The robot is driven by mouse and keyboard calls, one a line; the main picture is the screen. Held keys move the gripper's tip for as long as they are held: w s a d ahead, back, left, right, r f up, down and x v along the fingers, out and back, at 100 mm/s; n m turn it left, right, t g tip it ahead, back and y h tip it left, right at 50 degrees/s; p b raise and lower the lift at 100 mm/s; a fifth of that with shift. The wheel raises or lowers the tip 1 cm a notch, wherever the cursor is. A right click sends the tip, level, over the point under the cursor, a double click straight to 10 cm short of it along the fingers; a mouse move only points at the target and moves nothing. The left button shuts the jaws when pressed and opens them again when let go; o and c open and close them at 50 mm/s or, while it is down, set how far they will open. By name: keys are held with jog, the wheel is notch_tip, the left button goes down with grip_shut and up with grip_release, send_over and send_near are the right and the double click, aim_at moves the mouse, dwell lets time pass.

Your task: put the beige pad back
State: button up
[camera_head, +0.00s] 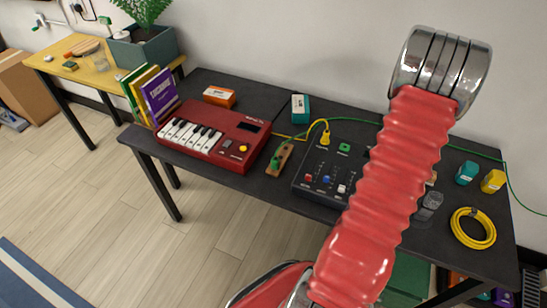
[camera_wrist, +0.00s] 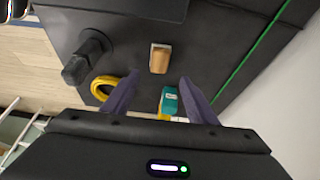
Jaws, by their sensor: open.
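The beige pad (camera_wrist: 160,60) is a small block, tan with a paler end, lying on the dark tabletop in the wrist view. It sits just beyond the fingertips, roughly centred between them. My gripper (camera_wrist: 160,80) is open, with its two dark fingers spread and nothing between the tips. In the head view my red arm crosses the right part of the table; it hides most of the area around the pad, and the gripper cannot be made out there.
A black control box (camera_head: 325,172) and a red keyboard (camera_head: 211,134) lie left. A green cable runs along the back.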

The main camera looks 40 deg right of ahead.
jog(key=w+a+r+n+t, duration=0.2)
jog(key=w+a+r+n, duration=0.3)
jog(key=a, duration=0.5)
jog(key=w+a+r+n+t+h, duration=0.1)
jog(key=w+a+r+n, duration=0.3)
jog(key=w+a+r, duration=0.35)
jog(key=w+a+r+n+t, duration=0.2)
jog(key=w+a+r+n, duration=0.3)
jog(key=a, duration=0.7)
jog(key=a+r+n+t, duration=0.2)
jog(key=a+n, duration=0.5)
jog(key=a, duration=1)
jog(key=s+a+n+t+y, duration=0.1)
jog(key=s+a+n, duration=0.2)
jog(key=a, duration=0.4)
jog(key=s+a+f+n+t+y, duration=0.1)
jog(key=s+a+n, duration=0.3)
jog(key=a, duration=0.4)
jog(key=shift+a+f+n+t+y, duration=0.3)
jog(key=shift+n+y, duration=0.4)
jog(key=shift+n, duration=0.2)
